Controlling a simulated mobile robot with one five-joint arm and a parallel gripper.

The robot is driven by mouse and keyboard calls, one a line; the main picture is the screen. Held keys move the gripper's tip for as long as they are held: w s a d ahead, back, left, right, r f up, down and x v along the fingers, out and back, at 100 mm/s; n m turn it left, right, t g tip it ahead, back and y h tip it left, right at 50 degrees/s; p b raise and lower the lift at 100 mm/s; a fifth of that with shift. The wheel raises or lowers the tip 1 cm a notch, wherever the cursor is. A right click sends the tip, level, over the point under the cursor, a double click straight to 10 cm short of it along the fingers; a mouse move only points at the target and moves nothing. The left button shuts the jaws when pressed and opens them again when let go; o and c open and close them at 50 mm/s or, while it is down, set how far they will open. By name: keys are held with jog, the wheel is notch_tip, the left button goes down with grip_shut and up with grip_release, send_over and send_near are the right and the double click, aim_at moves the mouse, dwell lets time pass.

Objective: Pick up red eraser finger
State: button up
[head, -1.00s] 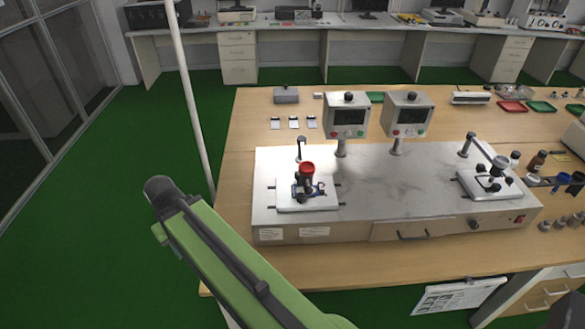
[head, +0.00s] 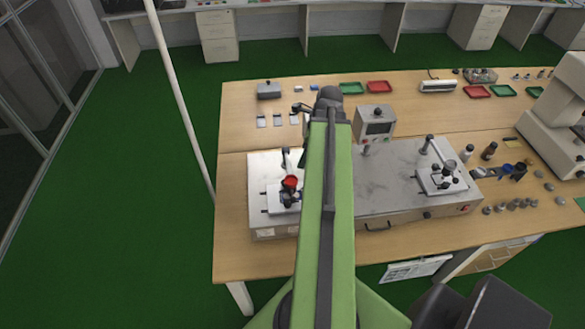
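A red round-topped part (head: 290,182), which looks like the red eraser finger, stands on the left test fixture (head: 268,200) of the metal bench unit. A dark stem and dark clamp parts show around it. My green arm rises through the middle of the picture, just right of the red part, and hides the middle of the unit. The arm's dark upper end is at the back of the unit.
The wooden table (head: 240,130) carries the metal unit, a display box (head: 376,124) and a right fixture (head: 441,180). Red and green trays (head: 378,87) lie at the back. A pale pole (head: 178,95) stands left of the table. Green floor is clear at left.

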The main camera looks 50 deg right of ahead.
jog(key=b, duration=1.2)
send_near(290, 182)
notch_tip(290, 182, down, 2)
jog(key=shift+s+f+m, duration=0.2)
jog(key=shift+f+m, duration=0.05)
jog(key=shift+m, duration=0.15)
jog(key=b+x, duration=0.5)
jog(key=shift+w, duration=0.35)
jog(key=shift+r, duration=0.2)
jog(key=shift+a, duration=0.1)
jog(key=c, duration=1.5)
jog(key=shift+o, duration=0.2)
notch_tip(290, 182, up, 10)
jog(key=p, duration=1)
